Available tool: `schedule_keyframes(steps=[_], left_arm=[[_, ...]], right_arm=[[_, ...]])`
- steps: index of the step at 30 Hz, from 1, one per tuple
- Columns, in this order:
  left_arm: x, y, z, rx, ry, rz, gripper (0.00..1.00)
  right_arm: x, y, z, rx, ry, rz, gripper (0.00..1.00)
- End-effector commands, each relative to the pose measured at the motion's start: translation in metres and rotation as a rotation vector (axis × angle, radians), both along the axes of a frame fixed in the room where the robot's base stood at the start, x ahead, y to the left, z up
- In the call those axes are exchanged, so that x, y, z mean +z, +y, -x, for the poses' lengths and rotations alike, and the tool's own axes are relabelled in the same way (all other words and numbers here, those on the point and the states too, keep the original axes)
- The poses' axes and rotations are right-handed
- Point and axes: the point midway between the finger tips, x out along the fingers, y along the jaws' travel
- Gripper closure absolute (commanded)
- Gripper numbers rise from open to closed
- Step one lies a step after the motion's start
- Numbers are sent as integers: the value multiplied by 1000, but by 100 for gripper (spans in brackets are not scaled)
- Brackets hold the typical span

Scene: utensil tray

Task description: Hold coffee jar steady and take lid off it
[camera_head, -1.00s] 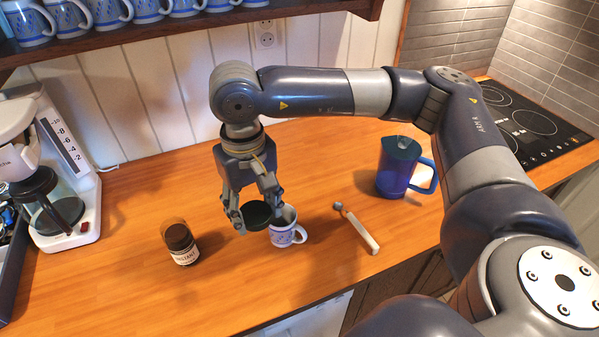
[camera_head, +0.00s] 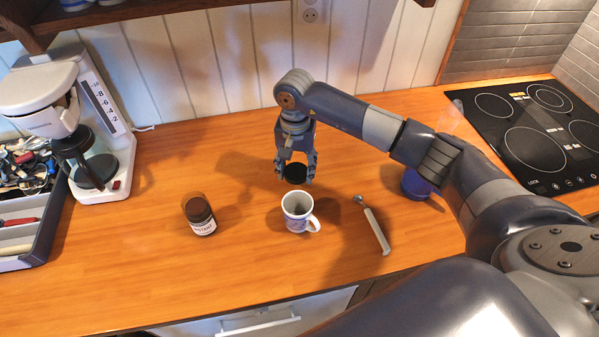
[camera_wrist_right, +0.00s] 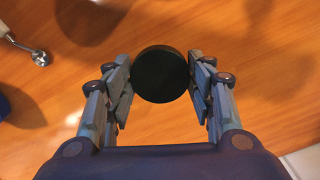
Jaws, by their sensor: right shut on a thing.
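The coffee jar (camera_head: 199,215) stands upright on the wooden counter, left of the white mug. It is dark with a pale label, and its top shows no lid. My right gripper (camera_head: 296,173) is shut on the round black lid (camera_head: 295,172), behind the mug and to the right of the jar. The right wrist view shows the lid (camera_wrist_right: 161,74) between the two fingers of the gripper (camera_wrist_right: 160,80), with wood below it. My left gripper is not in view.
The white mug (camera_head: 297,212) stands in front of the lid. A scoop (camera_head: 376,230) lies to its right. A blue pitcher (camera_head: 416,184) is partly hidden by my arm. The coffee maker (camera_head: 95,170) and utensil tray (camera_head: 50,235) are at left, the cooktop (camera_head: 530,140) at right.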

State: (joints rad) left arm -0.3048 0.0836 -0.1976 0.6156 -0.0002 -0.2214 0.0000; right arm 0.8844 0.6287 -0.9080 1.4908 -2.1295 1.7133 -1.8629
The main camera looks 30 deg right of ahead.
Motion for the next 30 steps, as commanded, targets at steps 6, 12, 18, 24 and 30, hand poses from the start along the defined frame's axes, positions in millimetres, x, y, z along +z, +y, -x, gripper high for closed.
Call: schedule_keyframes(steps=[6,12,18,24,30], left_arm=[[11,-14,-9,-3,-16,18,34],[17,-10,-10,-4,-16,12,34],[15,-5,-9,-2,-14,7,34],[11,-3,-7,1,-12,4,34],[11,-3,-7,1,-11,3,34]], right_arm=[[-19,1,1,0,4,0,78],[-40,1,0,1,-1,-1,78],[-41,0,0,2,-1,0,78],[-44,0,0,1,-1,0,41],[-44,0,0,1,-1,0,30]])
